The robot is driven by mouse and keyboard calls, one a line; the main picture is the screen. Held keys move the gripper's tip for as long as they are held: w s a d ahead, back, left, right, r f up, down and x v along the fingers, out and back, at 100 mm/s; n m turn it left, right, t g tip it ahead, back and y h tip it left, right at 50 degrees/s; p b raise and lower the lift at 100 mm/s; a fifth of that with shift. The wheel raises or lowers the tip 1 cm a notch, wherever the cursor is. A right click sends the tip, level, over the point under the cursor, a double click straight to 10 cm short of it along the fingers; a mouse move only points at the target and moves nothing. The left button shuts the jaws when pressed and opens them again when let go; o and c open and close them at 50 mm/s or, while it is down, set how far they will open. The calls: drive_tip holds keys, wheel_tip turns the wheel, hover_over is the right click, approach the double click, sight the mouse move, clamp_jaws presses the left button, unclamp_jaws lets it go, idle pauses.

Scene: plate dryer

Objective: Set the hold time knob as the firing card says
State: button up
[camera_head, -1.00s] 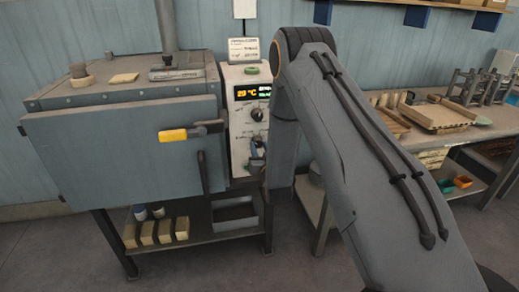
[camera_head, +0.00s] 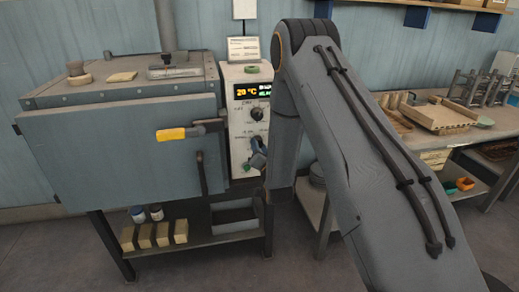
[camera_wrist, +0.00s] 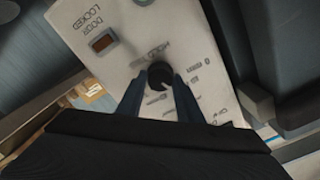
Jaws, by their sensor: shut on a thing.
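The hold time knob (camera_wrist: 160,75) is a dark round knob on the pale control panel (camera_wrist: 105,68). In the wrist view a label reading "HOLD" stands just above it. My gripper (camera_wrist: 158,85) has one finger on each side of the knob and is shut on it. In the head view my gripper (camera_head: 258,154) is at the lower part of the panel and hides much of this knob. A printed card (camera_head: 243,48) stands on top of the control box; its text is too small to read. The knob's exact setting cannot be read.
Above my gripper are another dark knob (camera_head: 257,115) and a lit display (camera_head: 253,91). A "DOOR LOCKED" lamp window (camera_wrist: 103,42) is on the panel. The kiln's yellow-ended door handle (camera_head: 172,134) sticks out left of the panel. A workbench (camera_head: 470,135) stands at right.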

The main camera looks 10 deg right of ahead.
idle(0.3)
drive_tip(key=o, duration=1)
drive_tip(key=shift+o, duration=0.2)
drive_tip(key=shift+s, duration=0.1)
drive_tip(key=s+b, duration=0.1)
drive_tip(key=s, duration=0.6)
drive_tip(key=shift+s+b, duration=0.35)
drive_tip(key=s+r+n+g, duration=0.2)
drive_tip(key=s+g, duration=0.6)
drive_tip(key=s, duration=0.8)
drive_tip(key=s+r+n+g, duration=0.2)
drive_tip(key=s+n+g, duration=0.4)
drive_tip(key=s, duration=1)
drive_tip(key=g, duration=0.3)
drive_tip(key=shift+s+d+r, duration=0.15)
drive_tip(key=shift+s, duration=0.1)
